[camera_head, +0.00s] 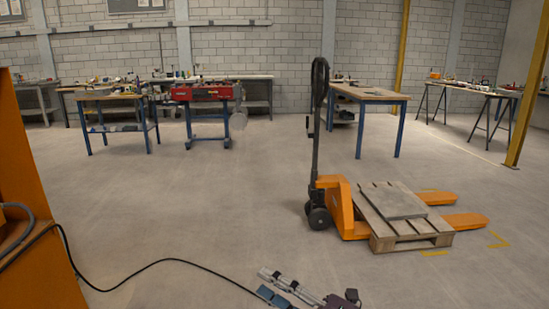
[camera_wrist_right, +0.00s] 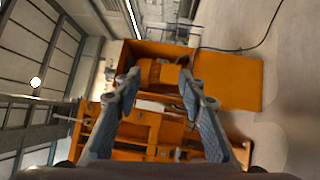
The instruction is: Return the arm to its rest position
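My right gripper (camera_head: 268,283) shows at the bottom middle of the head view, with its fingers pointing left over the bare floor. In the right wrist view the two grey fingers of my right gripper (camera_wrist_right: 160,76) stand wide apart with nothing between them. Beyond them, at a distance, is an orange machine (camera_wrist_right: 230,80), which appears turned on its side in that view. The same orange colour shows on a large machine (camera_head: 38,235) at the left edge of the head view. My left gripper is in neither view.
An orange pallet jack (camera_head: 345,208) carrying a wooden pallet (camera_head: 385,243) stands on the floor at right. A black cable (camera_head: 150,266) runs along the floor from the orange machine. Workbenches (camera_head: 370,94) stand farther back. The middle floor is clear.

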